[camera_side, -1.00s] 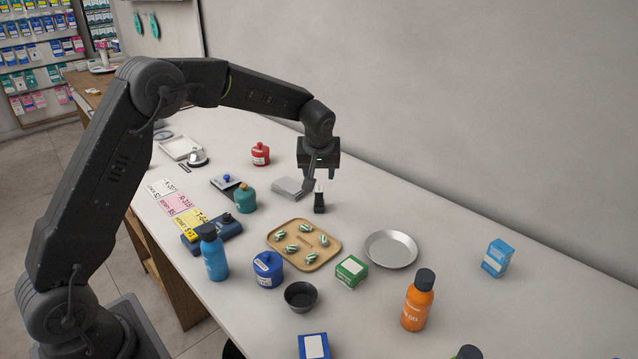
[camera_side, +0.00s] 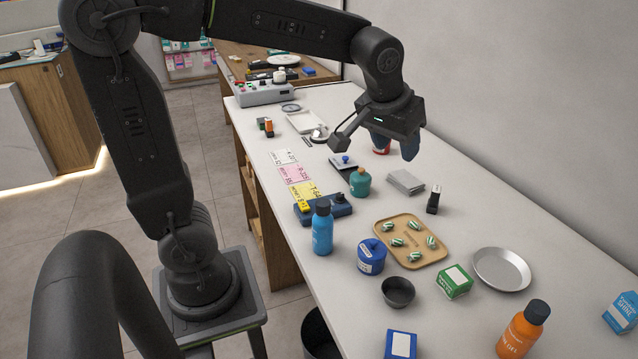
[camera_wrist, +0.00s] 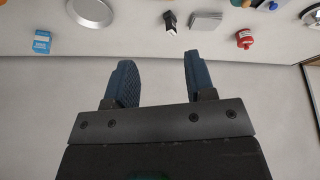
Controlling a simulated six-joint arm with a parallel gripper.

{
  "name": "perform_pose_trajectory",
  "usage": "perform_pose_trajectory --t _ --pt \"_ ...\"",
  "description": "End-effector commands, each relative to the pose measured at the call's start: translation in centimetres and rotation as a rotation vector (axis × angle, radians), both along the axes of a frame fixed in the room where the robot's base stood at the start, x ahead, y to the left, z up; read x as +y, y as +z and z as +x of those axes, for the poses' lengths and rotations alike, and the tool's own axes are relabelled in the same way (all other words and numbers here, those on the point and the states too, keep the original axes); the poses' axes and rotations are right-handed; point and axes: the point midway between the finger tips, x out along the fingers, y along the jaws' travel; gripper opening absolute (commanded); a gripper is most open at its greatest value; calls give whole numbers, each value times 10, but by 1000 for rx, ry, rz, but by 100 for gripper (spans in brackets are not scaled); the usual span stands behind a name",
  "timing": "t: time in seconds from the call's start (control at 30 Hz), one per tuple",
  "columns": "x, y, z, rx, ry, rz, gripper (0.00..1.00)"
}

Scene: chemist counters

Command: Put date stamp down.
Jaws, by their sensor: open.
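My gripper (camera_side: 396,149) is open and empty, raised above the counter to the left of and beyond the stamp in the side view. In the wrist view its two blue fingers (camera_wrist: 157,64) are spread, with nothing between them and clear of the stamp.
The card stack (camera_side: 406,181) lies close beside the stamp. A red jar (camera_side: 381,151) is partly hidden behind my gripper. A teal jar (camera_side: 360,184), a wooden tray (camera_side: 443,258) with several wrapped sweets and a silver dish (camera_side: 502,270) stand nearby. The wall runs along the counter's back.

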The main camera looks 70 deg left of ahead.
Motion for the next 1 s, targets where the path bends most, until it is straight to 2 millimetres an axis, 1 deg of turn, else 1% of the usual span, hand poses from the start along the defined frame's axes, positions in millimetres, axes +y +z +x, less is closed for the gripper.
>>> perform_pose_trajectory --t 0.03,0.07,0.1,0.2,0.3,0.4,0.5,0.57,1.0 --pt "-6 5 -26 -14 -46 2 50" --pt "-9 5 -40 -19 -76 3 50" --pt "-13 5 -58 -26 -115 6 50" --pt "-22 -1 -98 -42 -205 12 50" --pt "-28 -10 -128 -56 -277 19 50" --pt "-32 -19 -147 -67 -327 26 50" --pt "-34 -23 -156 -71 -353 29 50" --pt "-35 -25 -158 -71 -361 29 50" --pt "-34 -25 -158 -71 -361 30 50"
